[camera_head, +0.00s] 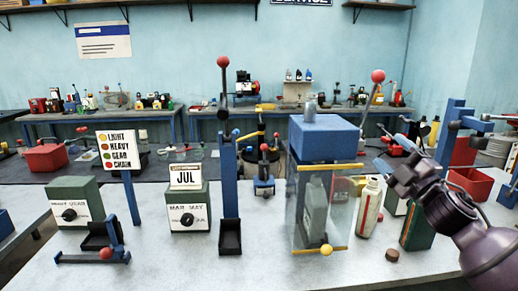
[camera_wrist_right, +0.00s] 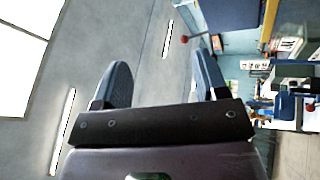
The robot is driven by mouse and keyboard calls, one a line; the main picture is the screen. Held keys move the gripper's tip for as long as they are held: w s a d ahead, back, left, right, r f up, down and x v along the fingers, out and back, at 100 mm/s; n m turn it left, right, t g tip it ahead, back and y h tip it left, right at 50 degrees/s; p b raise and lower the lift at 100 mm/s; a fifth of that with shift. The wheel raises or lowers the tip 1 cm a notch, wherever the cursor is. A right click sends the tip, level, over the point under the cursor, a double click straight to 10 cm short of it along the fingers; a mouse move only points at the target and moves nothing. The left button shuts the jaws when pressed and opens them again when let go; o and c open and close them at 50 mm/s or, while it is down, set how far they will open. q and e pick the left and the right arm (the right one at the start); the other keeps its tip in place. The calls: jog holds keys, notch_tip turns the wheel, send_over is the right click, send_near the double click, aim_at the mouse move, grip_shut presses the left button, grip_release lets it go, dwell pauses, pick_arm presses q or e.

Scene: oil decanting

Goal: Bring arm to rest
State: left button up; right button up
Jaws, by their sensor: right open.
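My right gripper (camera_head: 388,150) is raised above the right part of the bench in the head view, its arm coming in from the lower right. Its two fingers stand apart with nothing between them, as the right wrist view (camera_wrist_right: 163,78) also shows. The wrist view looks up and out over the room, tilted on its side. My left gripper is in neither view.
The white bench (camera_head: 280,265) carries a clear case with a blue top (camera_head: 324,137), a cream bottle (camera_head: 369,208), a green can (camera_head: 417,228), a brown cap (camera_head: 392,256), a blue lever stand (camera_head: 229,175) and green boxes (camera_head: 188,208). A red bin (camera_head: 470,184) stands right.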

jog(key=s+f+m+g+h, duration=0.2)
jog(key=s+f+m, duration=0.2)
jog(key=f, duration=0.6)
jog(key=s+f+m+g+h, duration=0.1)
jog(key=s+f+m+h, duration=0.3)
jog(key=f, duration=0.6)
jog(key=s+f+m+g+h, duration=0.1)
jog(key=s+f+m+g, duration=0.3)
jog(key=f, duration=0.6)
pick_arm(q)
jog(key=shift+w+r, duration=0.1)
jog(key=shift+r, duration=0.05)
pick_arm(e)
jog(key=s+a+f+m+g+h, duration=0.2)
jog(key=s+f+m, duration=0.4)
jog(key=s+f, duration=1)
jog(key=s, duration=0.4)
jog(key=shift+a+f, duration=0.25)
jog(key=shift+f, duration=0.1)
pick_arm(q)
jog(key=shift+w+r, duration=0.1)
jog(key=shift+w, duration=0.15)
